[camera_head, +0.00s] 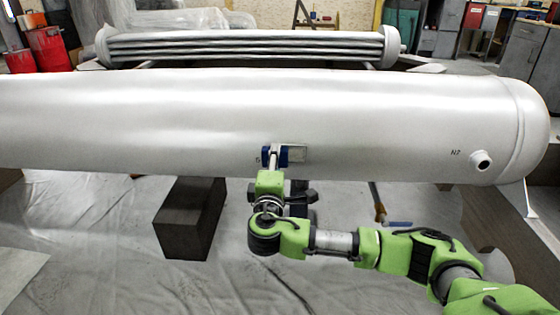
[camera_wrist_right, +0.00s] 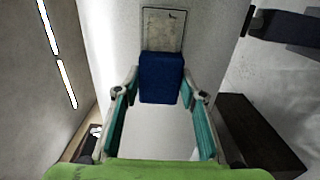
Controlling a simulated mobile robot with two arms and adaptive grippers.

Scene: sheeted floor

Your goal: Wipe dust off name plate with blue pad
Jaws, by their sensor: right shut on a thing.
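The name plate (camera_head: 297,153) is a small grey rectangle on the side of the big silver tank (camera_head: 130,115). In the right wrist view the name plate (camera_wrist_right: 163,28) has dark marks near its top, and its lower end is hidden by the pad. The blue pad (camera_head: 284,158) is at the plate's left part in the head view. My right gripper (camera_head: 273,158) is shut on the blue pad, which shows between its teal fingers in the right wrist view (camera_wrist_right: 161,78). I cannot tell whether the pad touches the plate. My left gripper is not in view.
A nozzle (camera_head: 482,159) sticks out of the tank at the right. A dark block (camera_head: 190,218) stands below the tank, left of my right arm. A tool with a blue handle (camera_head: 398,224) lies on the sheeted floor. A tube bundle (camera_head: 250,46) lies behind the tank.

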